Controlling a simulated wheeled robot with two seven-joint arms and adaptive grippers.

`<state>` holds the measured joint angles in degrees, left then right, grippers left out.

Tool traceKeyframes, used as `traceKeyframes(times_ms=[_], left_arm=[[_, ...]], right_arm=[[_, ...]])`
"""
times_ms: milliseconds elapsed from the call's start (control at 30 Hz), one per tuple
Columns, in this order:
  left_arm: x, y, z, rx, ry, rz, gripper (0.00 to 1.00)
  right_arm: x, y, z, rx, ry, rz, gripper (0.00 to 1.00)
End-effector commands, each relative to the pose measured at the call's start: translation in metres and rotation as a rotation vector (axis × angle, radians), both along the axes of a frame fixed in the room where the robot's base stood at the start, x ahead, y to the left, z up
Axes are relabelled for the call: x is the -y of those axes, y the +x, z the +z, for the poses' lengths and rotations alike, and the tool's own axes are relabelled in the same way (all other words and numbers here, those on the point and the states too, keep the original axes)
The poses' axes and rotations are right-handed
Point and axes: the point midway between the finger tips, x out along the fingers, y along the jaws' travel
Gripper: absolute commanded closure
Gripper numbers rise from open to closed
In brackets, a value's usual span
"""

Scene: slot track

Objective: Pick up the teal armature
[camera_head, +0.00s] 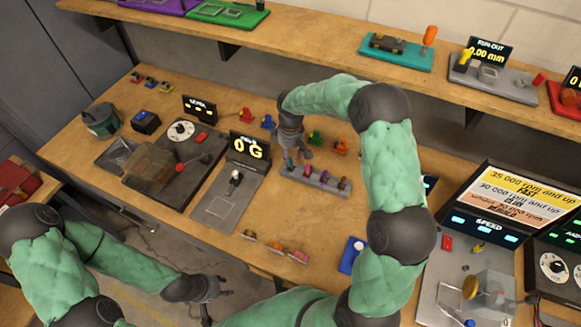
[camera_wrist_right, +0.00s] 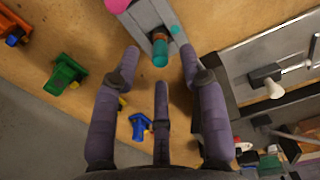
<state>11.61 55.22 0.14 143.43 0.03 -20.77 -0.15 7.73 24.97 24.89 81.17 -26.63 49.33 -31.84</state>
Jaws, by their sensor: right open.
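The teal armature (camera_wrist_right: 161,52) stands at the end of a grey rack (camera_wrist_right: 150,14) in the right wrist view. In the head view the rack (camera_head: 316,181) holds a row of coloured armatures, and its left end is partly hidden by my right gripper (camera_head: 298,155). In the wrist view my right gripper (camera_wrist_right: 159,62) is open, with its fingers spread around the teal armature's end. I see no clear contact. A pink piece (camera_wrist_right: 117,5) shows at the top edge. My left gripper (camera_head: 218,288) is low in front of the bench, away from the rack; its finger opening is too small to judge.
Green (camera_wrist_right: 65,74), blue (camera_wrist_right: 141,125) and orange (camera_wrist_right: 13,28) pieces stand close to the rack. A shelf (camera_head: 300,38) runs above the bench. Bare wood lies in front of the rack.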

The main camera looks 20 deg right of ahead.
Motion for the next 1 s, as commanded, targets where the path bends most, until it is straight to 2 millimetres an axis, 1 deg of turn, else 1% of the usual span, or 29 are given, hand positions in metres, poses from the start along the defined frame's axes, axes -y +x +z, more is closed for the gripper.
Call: traceKeyframes(times_ms=[33, 200, 300, 500, 567, 600, 667, 1000], left_arm=[[0.000, 0.000, -0.003, 0.000, 0.000, 0.000, 0.60], [0.000, 0.000, -0.007, 0.000, 0.000, 0.000, 0.60], [0.000, 0.000, -0.008, 0.000, 0.000, 0.000, 0.60], [0.000, 0.000, -0.007, 0.000, 0.000, 0.000, 0.60], [0.000, 0.000, -0.007, 0.000, 0.000, 0.000, 0.60], [0.000, 0.000, -0.007, 0.000, 0.000, 0.000, 0.60], [0.000, 0.000, -0.007, 0.000, 0.000, 0.000, 0.60], [0.000, 0.000, -0.007, 0.000, 0.000, 0.000, 0.60]], right_arm=[[0.000, -0.001, -0.010, -0.004, 0.000, 0.001, 0.57], [-0.001, 0.000, -0.033, -0.003, 0.001, 0.001, 0.57], [-0.001, 0.001, -0.039, 0.000, 0.001, 0.000, 0.57], [-0.001, 0.001, -0.038, 0.000, 0.001, 0.000, 0.57], [-0.001, 0.001, -0.038, 0.000, 0.001, 0.000, 0.74], [-0.001, 0.001, -0.038, 0.000, 0.001, 0.000, 0.85], [-0.001, 0.001, -0.038, 0.000, 0.001, 0.000, 1.00], [-0.001, 0.001, -0.038, 0.000, 0.001, 0.000, 1.00]])
